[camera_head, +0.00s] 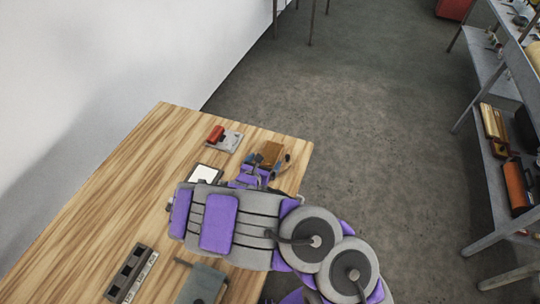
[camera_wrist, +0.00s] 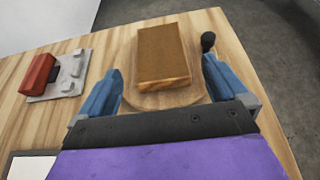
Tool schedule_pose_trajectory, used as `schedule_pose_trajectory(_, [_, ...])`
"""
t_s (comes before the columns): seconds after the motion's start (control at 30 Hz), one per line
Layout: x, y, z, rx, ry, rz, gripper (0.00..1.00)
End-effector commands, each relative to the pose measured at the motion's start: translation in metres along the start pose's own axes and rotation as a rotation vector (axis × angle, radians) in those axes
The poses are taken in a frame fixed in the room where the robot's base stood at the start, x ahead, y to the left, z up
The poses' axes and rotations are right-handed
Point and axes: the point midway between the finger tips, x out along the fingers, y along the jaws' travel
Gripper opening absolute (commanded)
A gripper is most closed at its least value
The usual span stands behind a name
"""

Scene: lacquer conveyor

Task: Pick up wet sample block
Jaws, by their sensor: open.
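The sample block is a brown wooden block (camera_wrist: 162,52) lying on a round wooden disc (camera_wrist: 130,93) on the table. In the wrist view it lies ahead of my gripper (camera_wrist: 163,82), between the lines of its two blue fingers. The fingers are spread open and empty, and the block's near end is close to the level of the fingertips. In the head view the block (camera_head: 270,153) shows just beyond my gripper (camera_head: 268,165) near the table's far right corner. My arm hides part of the table there.
A red object on a grey plate (camera_wrist: 70,75) lies left of the disc. A small dark knob (camera_wrist: 208,41) stands right of the block. A white framed panel (camera_head: 204,173) and a dark slotted rack (camera_head: 131,273) lie on the wooden table (camera_head: 110,190). Shelves (camera_head: 490,150) stand right, across open floor.

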Motion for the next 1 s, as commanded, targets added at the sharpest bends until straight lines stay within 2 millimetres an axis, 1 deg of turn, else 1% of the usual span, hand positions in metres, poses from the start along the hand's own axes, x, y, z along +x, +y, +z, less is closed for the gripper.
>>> schedule_pose_trajectory(0.03, [0.009, 0.0, -0.007, 0.003, 0.004, -0.002, 1.0])
schedule_pose_trajectory(0.07, [0.014, 0.0, -0.009, 0.004, 0.005, -0.002, 1.0])
schedule_pose_trajectory(0.2, [0.029, 0.0, -0.008, 0.002, 0.002, -0.002, 1.0])
schedule_pose_trajectory(0.3, [0.034, 0.0, -0.006, 0.002, -0.001, -0.002, 1.0])
schedule_pose_trajectory(0.53, [0.034, 0.001, -0.006, 0.0, -0.002, -0.001, 1.0])
schedule_pose_trajectory(1.0, [0.034, 0.001, -0.006, 0.0, -0.001, -0.001, 0.55])
